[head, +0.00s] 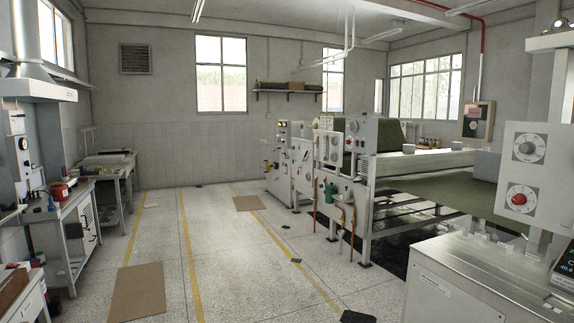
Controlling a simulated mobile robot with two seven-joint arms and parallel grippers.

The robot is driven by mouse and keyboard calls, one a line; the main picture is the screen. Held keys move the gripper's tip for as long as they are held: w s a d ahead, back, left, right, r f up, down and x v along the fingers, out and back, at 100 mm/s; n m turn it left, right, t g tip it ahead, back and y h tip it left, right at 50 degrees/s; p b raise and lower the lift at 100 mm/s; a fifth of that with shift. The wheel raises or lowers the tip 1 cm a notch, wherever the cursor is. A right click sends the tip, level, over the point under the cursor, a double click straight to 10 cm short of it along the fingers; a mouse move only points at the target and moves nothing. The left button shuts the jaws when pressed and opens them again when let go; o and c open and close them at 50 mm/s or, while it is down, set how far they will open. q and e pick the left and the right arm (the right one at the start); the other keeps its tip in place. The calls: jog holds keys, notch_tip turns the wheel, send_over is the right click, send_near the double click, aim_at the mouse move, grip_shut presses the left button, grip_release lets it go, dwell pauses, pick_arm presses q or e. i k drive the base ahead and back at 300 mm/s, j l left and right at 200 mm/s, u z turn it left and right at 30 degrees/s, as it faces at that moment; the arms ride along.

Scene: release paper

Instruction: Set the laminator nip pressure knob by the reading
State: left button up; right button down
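A light panel at the right carries two round dials, an upper one with a grey knob (527,149) and a lower one with a red knob (520,198). A dark display (566,272) with lit digits is cut off at the right edge; its full reading cannot be made out. A long machine (420,160) with rollers and a green web stands at centre right, with small knobs and gauges on its end panels (362,133). I cannot tell which knob is the nip pressure knob. Neither of my grippers is in view.
A metal cabinet (480,285) stands in the right foreground. Workbenches (68,222) line the left wall, one with a red pot (60,191). Brown mats (137,291) lie on the floor. The aisle between yellow lines (188,255) is mostly clear.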

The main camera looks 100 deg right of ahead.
aim_at(519, 199)
jog(key=z, duration=4.8)
jog(key=i+z, duration=0.1)
jog(key=z, duration=0.6)
jog(key=i+j+z, duration=0.25)
jog(key=j+z, duration=0.2)
jog(key=j, duration=0.2)
jog(key=i+j+z, duration=0.35)
jog(key=j, duration=0.45)
jog(key=i+j+z, duration=0.1)
jog(key=j, duration=0.5)
jog(key=i+j+z, duration=0.1)
jog(key=j, duration=0.45)
jog(key=i+j+z, duration=0.1)
jog(key=j, duration=0.5)
